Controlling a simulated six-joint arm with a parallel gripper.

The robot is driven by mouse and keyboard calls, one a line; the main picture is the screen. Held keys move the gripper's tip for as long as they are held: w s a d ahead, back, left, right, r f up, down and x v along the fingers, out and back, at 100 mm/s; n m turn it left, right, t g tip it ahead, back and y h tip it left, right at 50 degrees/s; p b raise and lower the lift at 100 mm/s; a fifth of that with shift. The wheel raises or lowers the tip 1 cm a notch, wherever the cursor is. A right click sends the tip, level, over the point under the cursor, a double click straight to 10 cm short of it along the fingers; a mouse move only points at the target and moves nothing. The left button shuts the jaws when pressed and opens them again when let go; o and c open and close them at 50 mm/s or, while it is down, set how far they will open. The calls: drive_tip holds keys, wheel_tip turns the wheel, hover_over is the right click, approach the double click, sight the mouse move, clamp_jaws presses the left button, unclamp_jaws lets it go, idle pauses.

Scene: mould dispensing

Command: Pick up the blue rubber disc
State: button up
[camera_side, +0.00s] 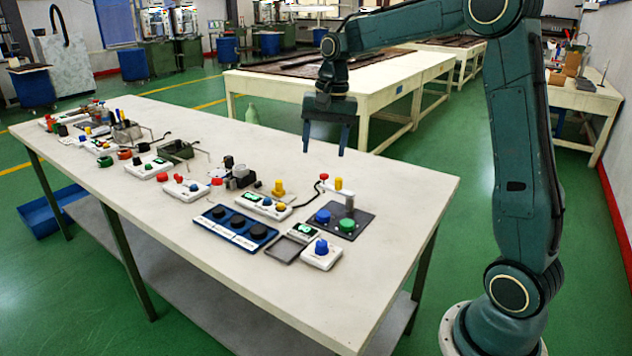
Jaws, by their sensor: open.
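A small blue disc (322,216), which looks like the blue rubber disc, lies on a dark square plate (356,217) near the right end of the white table. A green disc (346,225) is beside it on the same plate. My gripper (324,152) is open and empty, fingers pointing down. It hangs above the table's far side, apart from the blue disc and higher in the picture. Whether the disc is rubber cannot be told from here.
A white dispenser-like arm with a red knob (324,177) and yellow cap stands over the plate. A white box with a blue knob (321,250), a scale and a blue panel with black dials (236,226) sit nearby. The table's front right is clear.

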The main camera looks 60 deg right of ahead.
drive_tip(key=w+d+f+m+g, duration=0.1)
drive_tip(key=w+d+f+m, duration=0.35)
drive_tip(key=d+f, duration=0.55)
hover_over(324, 213)
drive_tip(key=d, duration=0.1)
drive_tip(key=shift+y, duration=0.4)
drive_tip(key=shift+w+f, duration=0.15)
drive_tip(key=shift+f, duration=1.95)
drive_tip(key=shift+w+f, duration=0.15)
drive_tip(key=shift+f, duration=1.9)
drive_tip(key=shift+f, duration=0.1)
drive_tip(key=shift+s+a+f, duration=0.1)
drive_tip(key=shift+a+f, duration=0.05)
drive_tip(key=shift+f, duration=0.65)
drive_tip(key=shift+s+a+f, duration=0.1)
drive_tip(key=shift+a+f, duration=0.05)
drive_tip(key=shift+f, duration=0.7)
drive_tip(key=shift+s+a+f, duration=0.1)
drive_tip(key=shift+a+f, duration=0.05)
drive_tip(key=shift+f, duration=0.65)
drive_tip(key=c, duration=1.1)
